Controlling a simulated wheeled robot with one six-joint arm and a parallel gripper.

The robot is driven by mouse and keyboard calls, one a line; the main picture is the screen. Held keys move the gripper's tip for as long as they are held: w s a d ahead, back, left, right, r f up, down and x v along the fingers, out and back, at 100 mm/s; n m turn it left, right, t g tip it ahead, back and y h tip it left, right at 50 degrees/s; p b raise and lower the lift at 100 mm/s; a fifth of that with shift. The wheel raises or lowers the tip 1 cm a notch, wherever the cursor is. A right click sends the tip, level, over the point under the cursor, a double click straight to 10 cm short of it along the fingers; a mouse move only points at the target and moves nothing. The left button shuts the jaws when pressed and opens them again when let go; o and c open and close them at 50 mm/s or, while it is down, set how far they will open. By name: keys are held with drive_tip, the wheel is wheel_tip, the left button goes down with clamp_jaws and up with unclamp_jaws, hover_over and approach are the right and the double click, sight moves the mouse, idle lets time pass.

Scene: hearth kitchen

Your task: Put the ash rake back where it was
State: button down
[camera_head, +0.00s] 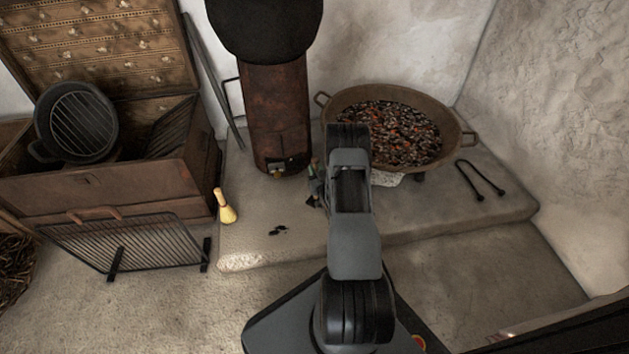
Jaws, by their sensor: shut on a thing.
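My gripper (315,187) is low over the hearth, just right of the stove's foot and mostly hidden behind my own arm. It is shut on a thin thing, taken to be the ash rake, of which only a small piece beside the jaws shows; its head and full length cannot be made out. The dark cylindrical stove (275,115) stands upright on the stone hearth (430,215), with a small opening at its base. Long dark rods (212,85) lean against the wall left of the stove.
A two-handled pan of glowing coals (338,105) stands behind my arm. Black tongs (480,180) lie on the hearth at right. A yellow brush (227,208), dark crumbs (278,230), a grate (125,240) and an open chest (100,190) are at left. The hearth's front right is clear.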

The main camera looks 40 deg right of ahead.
drive_tip(key=shift+w+d+f+b, duration=0.15)
drive_tip(key=shift+w+f+b, duration=0.25)
drive_tip(key=shift+f, duration=0.5)
drive_tip(key=shift+w+d+f+b, duration=0.1)
drive_tip(key=shift+w+f+b, duration=0.3)
drive_tip(key=shift+f, duration=0.55)
drive_tip(key=shift+w+d+f+b, duration=0.15)
drive_tip(key=shift+w+f+b, duration=0.25)
drive_tip(key=shift+f, duration=0.5)
drive_tip(key=shift+s+f, duration=0.15)
drive_tip(key=c, duration=1)
unclamp_jaws()
drive_tip(key=shift+c, duration=0.2)
